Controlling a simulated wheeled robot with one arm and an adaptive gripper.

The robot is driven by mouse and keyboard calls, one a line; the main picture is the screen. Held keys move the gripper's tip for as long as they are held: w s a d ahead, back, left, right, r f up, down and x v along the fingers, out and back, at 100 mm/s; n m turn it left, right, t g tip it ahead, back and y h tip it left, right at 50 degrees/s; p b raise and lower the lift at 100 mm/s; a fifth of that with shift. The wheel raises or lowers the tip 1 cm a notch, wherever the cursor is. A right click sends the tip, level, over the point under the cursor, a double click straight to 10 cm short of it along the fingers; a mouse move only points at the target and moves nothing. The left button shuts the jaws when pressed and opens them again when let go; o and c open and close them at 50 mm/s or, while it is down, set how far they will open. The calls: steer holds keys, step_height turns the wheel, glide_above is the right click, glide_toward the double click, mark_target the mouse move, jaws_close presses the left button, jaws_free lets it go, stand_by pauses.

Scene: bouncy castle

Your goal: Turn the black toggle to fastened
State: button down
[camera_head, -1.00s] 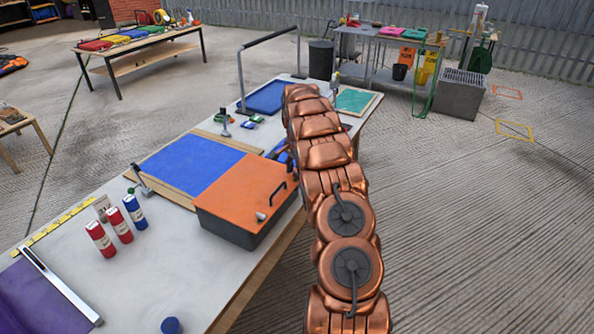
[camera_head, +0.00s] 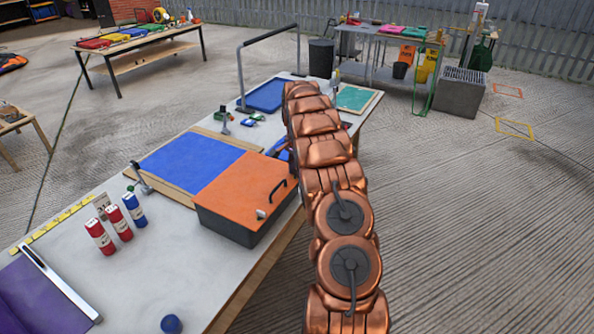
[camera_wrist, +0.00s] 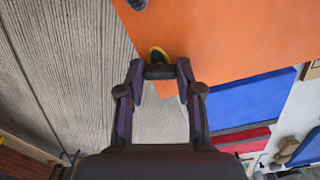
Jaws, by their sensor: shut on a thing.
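The black toggle (camera_wrist: 159,72) shows in the wrist view at the edge of the orange lid (camera_wrist: 230,35), with a small yellow-rimmed piece just beyond it. My gripper (camera_wrist: 160,70) is shut on the toggle, one fingertip on each side. The fingers hide part of it, and I cannot tell its exact angle. In the head view the orange lid (camera_head: 240,185) tops a dark box (camera_head: 228,224) at the table's right edge. My copper arm reaches past it, and I cannot make out the toggle or gripper there.
A black handle (camera_head: 278,189) and a small pale knob (camera_head: 260,214) stand on the lid. A blue panel (camera_head: 190,160) lies beside the box. Red and blue bottles (camera_head: 120,224) stand at the left of the table. Open floor lies to the right.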

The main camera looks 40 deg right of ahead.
mark_target(296, 171)
steer(key=n+b, duration=0.2)
steer(key=b, duration=0.1)
steer(key=shift+w+f, duration=0.15)
steer(key=shift+f, duration=0.1)
steer(key=shift+r+n+b, duration=0.25)
steer(key=shift+n+b, duration=0.25)
steer(key=shift+n, duration=0.4)
steer(key=c, duration=0.8)
jaws_free()
steer(key=shift+o, duration=0.2)
steer(key=shift+r, duration=3.75)
